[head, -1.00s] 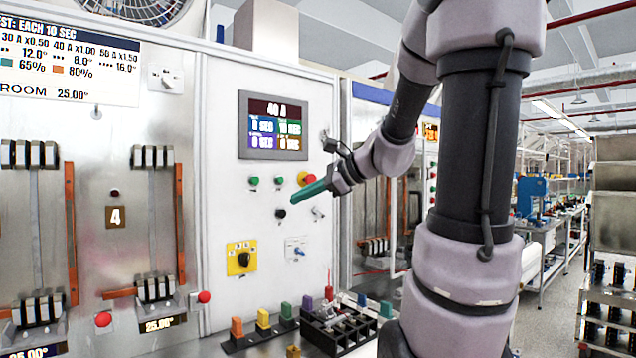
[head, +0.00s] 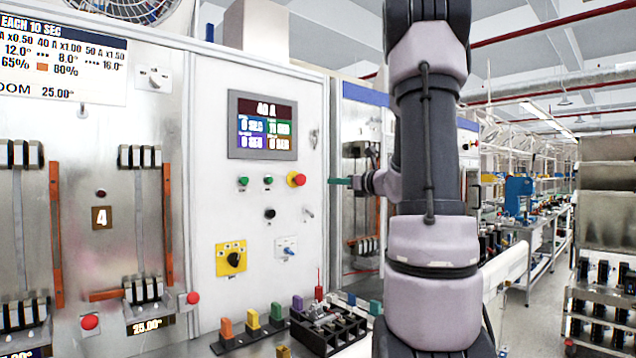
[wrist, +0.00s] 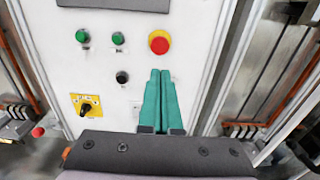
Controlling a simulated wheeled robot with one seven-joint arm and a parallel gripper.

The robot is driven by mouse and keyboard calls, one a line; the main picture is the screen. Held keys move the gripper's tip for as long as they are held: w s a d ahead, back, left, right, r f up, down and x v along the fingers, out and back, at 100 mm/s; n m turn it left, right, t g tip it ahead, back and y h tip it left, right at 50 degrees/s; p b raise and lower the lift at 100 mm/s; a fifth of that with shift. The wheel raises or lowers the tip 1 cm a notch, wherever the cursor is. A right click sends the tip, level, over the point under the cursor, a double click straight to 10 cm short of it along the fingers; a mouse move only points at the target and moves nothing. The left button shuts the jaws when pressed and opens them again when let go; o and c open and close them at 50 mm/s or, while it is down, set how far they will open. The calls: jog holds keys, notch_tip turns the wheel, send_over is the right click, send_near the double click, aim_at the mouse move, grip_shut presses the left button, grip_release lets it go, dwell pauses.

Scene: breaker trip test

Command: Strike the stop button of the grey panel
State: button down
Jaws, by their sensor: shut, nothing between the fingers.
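The pale grey panel (head: 215,123) stands ahead with a screen on its upper part. Its stop button (head: 297,179) is a red mushroom head on a yellow collar, below the screen's right end; it also shows in the wrist view (wrist: 159,41). My gripper (head: 331,181) has green fingers, held level at about the button's height in the head view, to its right with a gap. In the wrist view the fingers (wrist: 160,72) lie together, empty, with tips just below the button in the picture. No contact with the button shows.
Two green buttons (head: 243,182) (head: 268,181), a black knob (head: 269,214) and a yellow rotary switch (head: 231,259) sit near the stop button. A black tray (head: 327,335) and coloured blocks (head: 253,318) lie below. Other red buttons (head: 193,298) (head: 90,322) are at left.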

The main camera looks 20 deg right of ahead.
aim_at(302, 180)
jog(key=x, duration=1.3)
jog(key=shift+w+a, duration=0.15)
jog(key=shift+w, duration=0.1)
